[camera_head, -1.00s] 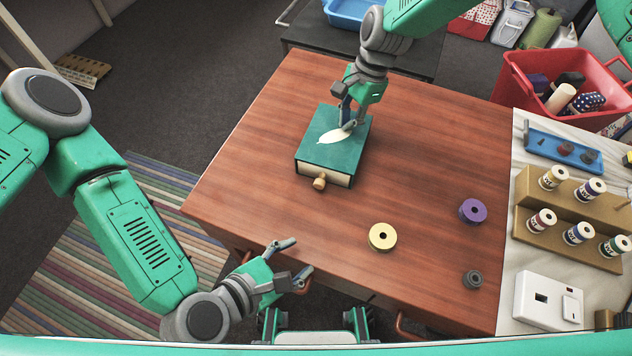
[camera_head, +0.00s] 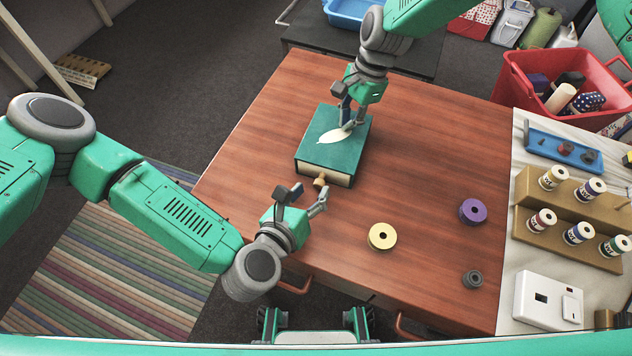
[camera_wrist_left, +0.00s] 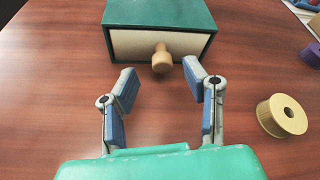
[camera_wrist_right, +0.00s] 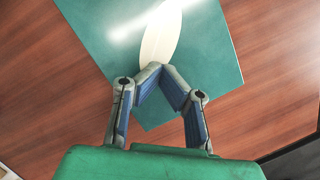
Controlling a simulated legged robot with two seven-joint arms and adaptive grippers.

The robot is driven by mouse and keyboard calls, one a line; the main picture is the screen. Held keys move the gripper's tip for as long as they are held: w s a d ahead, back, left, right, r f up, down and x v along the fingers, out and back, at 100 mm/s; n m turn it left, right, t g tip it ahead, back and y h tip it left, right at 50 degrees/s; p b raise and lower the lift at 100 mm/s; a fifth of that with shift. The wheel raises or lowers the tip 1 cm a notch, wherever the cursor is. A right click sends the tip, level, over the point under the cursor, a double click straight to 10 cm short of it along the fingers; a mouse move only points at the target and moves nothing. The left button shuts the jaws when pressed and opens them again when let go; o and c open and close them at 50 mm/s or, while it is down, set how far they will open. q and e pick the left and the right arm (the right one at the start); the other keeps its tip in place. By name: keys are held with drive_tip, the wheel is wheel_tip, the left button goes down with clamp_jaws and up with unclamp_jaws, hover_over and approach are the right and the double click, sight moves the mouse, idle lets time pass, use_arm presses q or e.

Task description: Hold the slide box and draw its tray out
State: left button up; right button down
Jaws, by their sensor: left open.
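The slide box (camera_head: 335,150), dark green with a white leaf shape on its lid, sits on the wooden table. Its cream tray front (camera_wrist_left: 140,45) is flush in the sleeve, with a wooden knob (camera_wrist_left: 162,60) that also shows in the head view (camera_head: 320,181). My left gripper (camera_head: 306,194) is open in front of the knob; in the left wrist view its fingers stand either side of the knob's line, apart from it. My right gripper (camera_head: 347,114) is over the lid, its fingertips together (camera_wrist_right: 162,70) and seemingly against it; exact contact is hard to tell.
A yellow spool (camera_head: 382,237), a purple spool (camera_head: 473,211) and a small grey spool (camera_head: 473,280) stand on the right of the table. Thread racks (camera_head: 530,235) and a red basket (camera_head: 520,85) are beyond the right edge. The table left of the box is clear.

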sight(317, 185)
use_arm(q)
drive_tip(key=shift+x, duration=1.5)
use_arm(e)
drive_tip(key=shift+s+f, duration=0.1)
use_arm(q)
drive_tip(key=shift+c, duration=0.3)
clamp_jaws()
drive_tip(key=s+a, duration=0.1)
drive_tip(key=s, duration=0.3)
drive_tip(key=s+a, duration=0.1)
drive_tip(key=s, duration=0.3)
drive_tip(key=s+a, duration=0.2)
drive_tip(key=s, duration=0.1)
drive_tip(key=shift+s+a+f, duration=0.1)
drive_tip(key=shift+s, duration=0.3)
use_arm(e)
drive_tip(key=shift+d, duration=0.1)
use_arm(q)
drive_tip(key=shift+o, duration=0.3)
unclamp_jaws()
drive_tip(key=v, duration=1.2)
